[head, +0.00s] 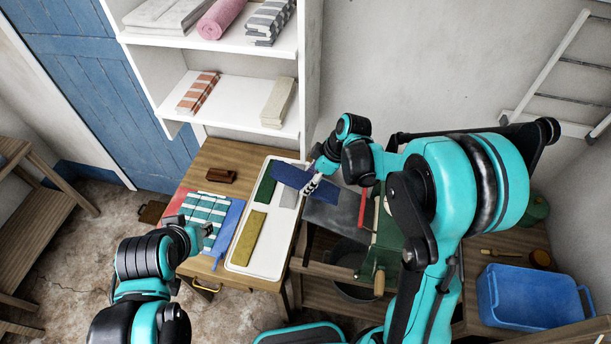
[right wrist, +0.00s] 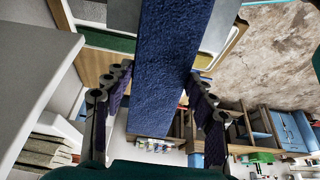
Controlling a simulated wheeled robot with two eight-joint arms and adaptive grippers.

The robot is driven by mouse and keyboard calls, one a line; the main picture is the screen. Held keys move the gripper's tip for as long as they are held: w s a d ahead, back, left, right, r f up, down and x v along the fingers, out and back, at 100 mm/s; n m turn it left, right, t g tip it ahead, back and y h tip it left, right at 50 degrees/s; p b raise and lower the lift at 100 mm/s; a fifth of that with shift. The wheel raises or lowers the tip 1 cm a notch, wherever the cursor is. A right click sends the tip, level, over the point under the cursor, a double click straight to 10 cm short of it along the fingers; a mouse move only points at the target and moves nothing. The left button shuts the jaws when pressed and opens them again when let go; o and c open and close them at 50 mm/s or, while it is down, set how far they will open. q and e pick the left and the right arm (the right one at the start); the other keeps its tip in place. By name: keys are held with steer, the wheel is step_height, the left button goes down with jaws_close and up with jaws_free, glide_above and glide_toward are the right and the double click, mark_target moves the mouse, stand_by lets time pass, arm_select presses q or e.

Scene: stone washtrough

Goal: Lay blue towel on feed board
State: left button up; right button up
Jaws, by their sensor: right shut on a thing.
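My right gripper (head: 312,182) is shut on a folded dark blue towel (head: 288,175), held over the top right of a white tray (head: 243,269). In the right wrist view the towel (right wrist: 172,60) runs lengthwise between the fingers of the gripper (right wrist: 158,100). A dark grey flat board (head: 336,211), seemingly the feed board, lies just right of the towel, beside a green machine with a red bar; the arm partly hides it. My left gripper (head: 207,231) is low over the table's left part, near a striped towel; its jaws are too small to read.
The tray holds a green towel (head: 265,184), an olive towel (head: 249,238) and a grey piece. A teal striped towel (head: 206,208) and a brighter blue towel (head: 229,228) lie left of it. White shelves (head: 230,92) stand behind; a blue tub (head: 527,297) is at right.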

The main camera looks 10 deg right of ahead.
mark_target(337, 196)
steer(key=shift+s+d+f+b, duration=0.15)
steer(key=shift+d+f+b, duration=0.1)
steer(key=shift+f, duration=0.2)
steer(key=shift+s+d+f+b, duration=0.1)
steer(key=shift+f+b, duration=0.15)
steer(key=shift+f, duration=0.2)
steer(key=d+f+b, duration=0.1)
steer(key=s+d+f+b, duration=0.1)
steer(key=d, duration=0.1)
steer(key=s+d+f+b, duration=0.1)
steer(key=d+f, duration=0.1)
steer(key=shift+f+b, duration=0.1)
steer(key=shift+b, duration=0.3)
steer(key=shift+s+d+f+b, duration=0.2)
steer(key=shift+d+f+b, duration=0.05)
steer(key=shift+d, duration=0.2)
steer(key=shift+s+d+f+b, duration=0.2)
steer(key=shift+d+f, duration=0.05)
steer(key=shift+d, duration=0.15)
steer(key=o, duration=1.5)
steer(key=v, duration=1.2)
